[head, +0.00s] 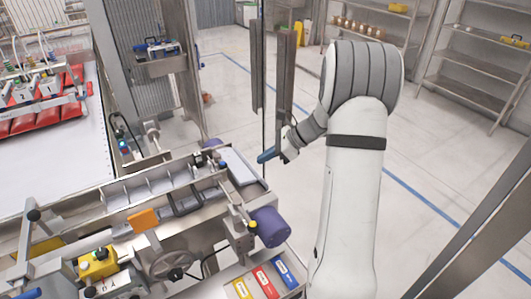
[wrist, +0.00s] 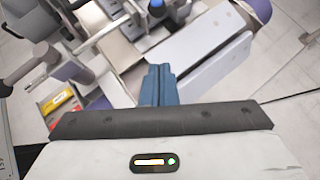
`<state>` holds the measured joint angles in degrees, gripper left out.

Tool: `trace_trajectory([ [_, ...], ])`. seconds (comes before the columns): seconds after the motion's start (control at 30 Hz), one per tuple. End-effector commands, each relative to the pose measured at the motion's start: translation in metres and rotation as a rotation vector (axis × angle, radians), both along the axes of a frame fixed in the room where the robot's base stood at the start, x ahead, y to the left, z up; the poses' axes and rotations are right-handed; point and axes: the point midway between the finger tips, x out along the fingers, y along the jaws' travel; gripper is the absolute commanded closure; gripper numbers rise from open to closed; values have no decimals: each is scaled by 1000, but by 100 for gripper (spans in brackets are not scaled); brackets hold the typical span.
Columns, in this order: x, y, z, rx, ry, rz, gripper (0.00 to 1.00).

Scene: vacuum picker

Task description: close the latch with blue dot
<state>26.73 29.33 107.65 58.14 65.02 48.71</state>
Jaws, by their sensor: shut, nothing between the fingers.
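A small blue ball (head: 222,165) sits on a dark fitting at the right end of the metal trough. It appears to be the blue dot of the latch. A blue-tipped knob on a dark part shows at the top edge of the wrist view (wrist: 156,6), likely the same one. Whether the latch is open or closed I cannot tell. My gripper (head: 266,156) has blue fingers, shut and empty, in the air right of the trough's end. In the wrist view its fingers (wrist: 159,70) point up the picture, below the blue knob and apart from it.
A pale flat panel (head: 237,167) lies by the trough's end, close to my gripper. A purple cylinder (head: 269,227) sticks out below it. Another blue-capped part (head: 124,147) is farther left. A thin vertical post (head: 263,90) stands near my gripper. Open floor lies right.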

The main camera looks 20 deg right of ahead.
Motion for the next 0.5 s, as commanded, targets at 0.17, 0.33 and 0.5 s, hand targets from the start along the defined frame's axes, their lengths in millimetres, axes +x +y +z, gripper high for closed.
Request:
trace_trajectory([
  [0.17, 11, 30, -24, 0, 3, 4, 100],
  [0.33, 22, 56, -35, -1, 0, 4, 100],
  [0.5, 30, 73, -32, -2, -1, 1, 100],
])
